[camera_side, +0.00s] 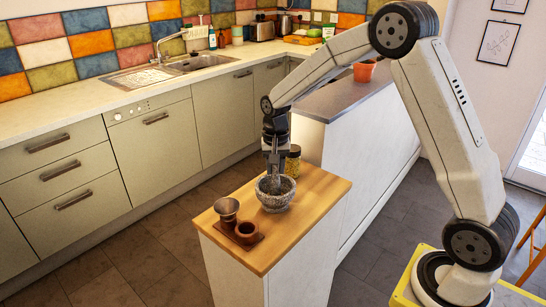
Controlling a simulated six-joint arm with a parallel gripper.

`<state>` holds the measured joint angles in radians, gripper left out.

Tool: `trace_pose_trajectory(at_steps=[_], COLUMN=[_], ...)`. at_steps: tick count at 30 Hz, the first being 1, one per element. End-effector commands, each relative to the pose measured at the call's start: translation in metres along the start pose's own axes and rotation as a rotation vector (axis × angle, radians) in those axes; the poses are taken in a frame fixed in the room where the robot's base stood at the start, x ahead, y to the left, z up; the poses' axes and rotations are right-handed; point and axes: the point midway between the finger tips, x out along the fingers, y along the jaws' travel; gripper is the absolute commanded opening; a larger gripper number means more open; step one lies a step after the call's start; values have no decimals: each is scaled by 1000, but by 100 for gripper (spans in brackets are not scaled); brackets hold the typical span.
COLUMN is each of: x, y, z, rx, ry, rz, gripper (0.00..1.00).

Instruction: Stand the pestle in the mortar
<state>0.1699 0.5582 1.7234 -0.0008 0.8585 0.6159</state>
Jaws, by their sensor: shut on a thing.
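The mortar (275,197) is a speckled grey stone bowl standing upright near the middle of the wooden worktop. My gripper (274,165) points down directly over it and is shut on the pestle (275,182). The pestle is grey and hangs roughly upright, with its lower part at or inside the mortar's mouth. The upper part of the pestle is hidden by the fingers. I cannot tell whether its lower end touches the bowl's floor.
A jar (293,161) stands close behind the mortar. The wooden top (318,190) is clear at the right.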

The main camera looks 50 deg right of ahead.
Motion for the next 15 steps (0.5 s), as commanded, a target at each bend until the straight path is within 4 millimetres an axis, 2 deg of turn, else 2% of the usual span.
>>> trace_pose_trajectory(at_steps=[1, 2, 3, 5, 6, 15], x=[0, 0, 0, 0, 0, 0], y=[0, 0, 0, 0, 0, 0], z=[0, 0, 0, 0, 0, 0], rx=[0, 0, 0, 0, 0, 0], ry=[1, 1, 1, 1, 1, 0], rz=[-1, -1, -1, -1, -1, 0], gripper=[0, 40, 53, 72, 75, 75])
